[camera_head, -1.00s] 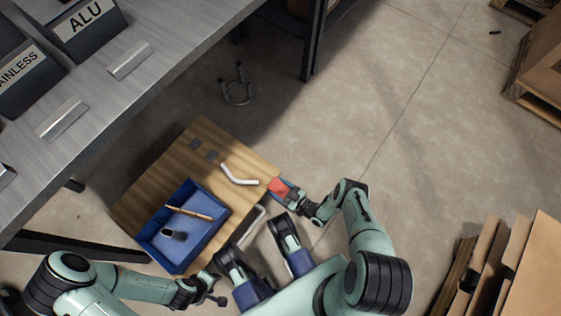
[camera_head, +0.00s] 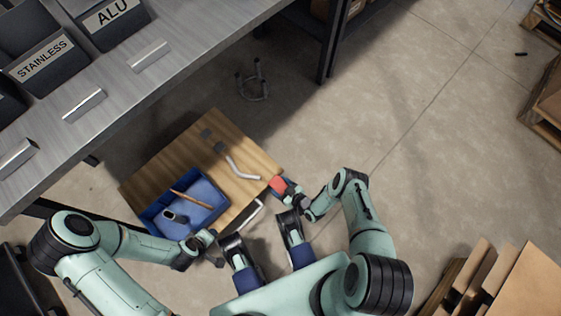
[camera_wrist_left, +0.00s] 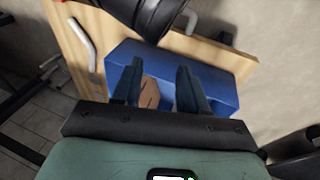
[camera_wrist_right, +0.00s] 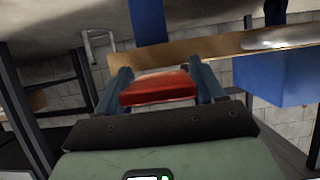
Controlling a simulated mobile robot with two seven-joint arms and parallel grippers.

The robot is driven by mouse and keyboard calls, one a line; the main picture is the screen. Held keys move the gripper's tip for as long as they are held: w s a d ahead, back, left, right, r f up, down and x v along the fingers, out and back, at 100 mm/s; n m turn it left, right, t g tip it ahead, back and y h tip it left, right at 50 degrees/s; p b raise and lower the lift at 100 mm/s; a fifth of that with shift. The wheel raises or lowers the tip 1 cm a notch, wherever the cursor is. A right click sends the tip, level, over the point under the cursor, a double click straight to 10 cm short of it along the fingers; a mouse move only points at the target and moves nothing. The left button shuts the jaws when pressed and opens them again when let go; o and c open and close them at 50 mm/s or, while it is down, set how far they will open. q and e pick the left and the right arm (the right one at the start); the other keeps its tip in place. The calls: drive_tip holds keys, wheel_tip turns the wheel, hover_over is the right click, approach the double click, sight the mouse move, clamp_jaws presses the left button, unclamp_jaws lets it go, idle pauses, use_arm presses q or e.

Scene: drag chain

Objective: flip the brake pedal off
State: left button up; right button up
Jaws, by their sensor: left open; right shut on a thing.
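The red brake pedal (camera_head: 278,183) sits at the right corner of a wooden-topped cart (camera_head: 240,140). My right gripper (camera_head: 284,188) is shut on it from the right side. In the right wrist view the red pedal (camera_wrist_right: 158,88) lies between the two dark fingers, beside the edge of the wooden board (camera_wrist_right: 200,48). Whether the pedal is tilted up or down cannot be told. My left gripper (camera_head: 214,256) is open and empty near the cart's front edge, by the blue bin (camera_head: 150,217). The left wrist view shows its spread fingers (camera_wrist_left: 158,82) over that bin.
The bin holds a brown stick-like thing (camera_head: 192,198). A white bent handle (camera_head: 240,170) lies on the board. A metal bench (camera_head: 110,95) with labelled dark boxes stands at the left. Cardboard (camera_head: 515,285) stands at the lower right. The floor right of the cart is clear.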

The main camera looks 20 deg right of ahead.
drive_tip(key=o, duration=1.4)
drive_tip(key=shift+o, duration=0.2)
use_arm(q)
drive_tip(key=s+d+r+g+h+p, duration=0.1)
drive_tip(key=s+d+r+g+p, duration=0.1)
drive_tip(key=s, duration=0.4)
wheel_tip(320, 180, up, 2)
drive_tip(key=shift+d+r+m+p, duration=0.3)
drive_tip(key=shift+d+p, duration=0.25)
drive_tip(key=shift+p, duration=0.45)
use_arm(e)
drive_tip(key=v, duration=1.3)
drive_tip(key=shift+s+d, duration=0.1)
drive_tip(key=shift+s, duration=0.05)
